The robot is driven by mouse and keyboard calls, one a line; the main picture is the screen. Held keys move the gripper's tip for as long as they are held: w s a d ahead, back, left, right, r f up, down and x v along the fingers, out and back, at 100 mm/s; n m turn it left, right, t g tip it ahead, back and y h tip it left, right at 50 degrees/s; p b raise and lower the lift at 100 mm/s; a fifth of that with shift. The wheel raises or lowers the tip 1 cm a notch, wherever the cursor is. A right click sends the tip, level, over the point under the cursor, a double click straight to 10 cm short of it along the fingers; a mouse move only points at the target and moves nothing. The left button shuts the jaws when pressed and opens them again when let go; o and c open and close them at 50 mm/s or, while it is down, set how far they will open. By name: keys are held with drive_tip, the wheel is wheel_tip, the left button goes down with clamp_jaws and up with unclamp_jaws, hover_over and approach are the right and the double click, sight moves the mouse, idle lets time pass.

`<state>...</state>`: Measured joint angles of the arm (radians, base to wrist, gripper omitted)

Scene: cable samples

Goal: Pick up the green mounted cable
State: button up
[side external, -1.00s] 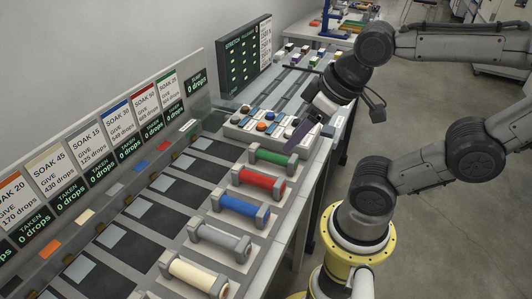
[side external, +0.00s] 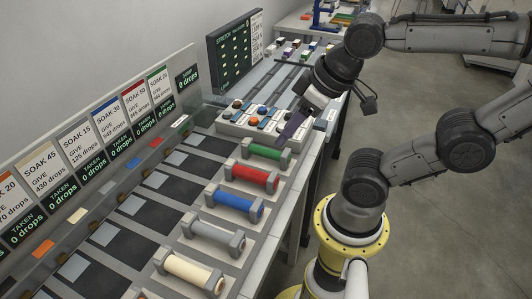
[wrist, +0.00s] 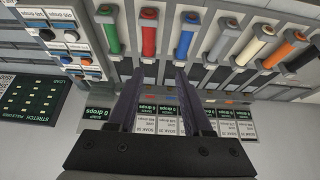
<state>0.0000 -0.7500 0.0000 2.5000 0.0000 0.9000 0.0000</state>
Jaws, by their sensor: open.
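The green mounted cable (side external: 266,151) is a green cylinder held between two grey end blocks. It lies at the far end of a row of mounted cables on the bench. In the wrist view the green cable (wrist: 112,38) is at the upper left, left of the red one. My gripper (side external: 288,130) is open and empty, its dark fingers pointing down just beyond and right of the green cable in the side view. In the wrist view my gripper (wrist: 155,78) shows two spread fingers, below the red and blue cables in the picture. I see no contact with any cable.
Red (side external: 255,178), blue (side external: 234,202), grey (side external: 213,236) and cream (side external: 189,270) mounted cables line up nearby. A button panel (side external: 253,122) stands beyond the green cable. A signboard (side external: 100,150) runs along the wall side. A stretch display (side external: 234,64) is at the back.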

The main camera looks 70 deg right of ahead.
drive_tip(key=o, duration=0.3)
drive_tip(key=shift+o, duration=0.2)
drive_tip(key=g+h, duration=0.1)
drive_tip(key=h, duration=0.1)
approach(271, 151)
drive_tip(key=x, duration=0.9)
drive_tip(key=shift+w+f, duration=0.2)
drive_tip(key=shift+f, duration=0.15)
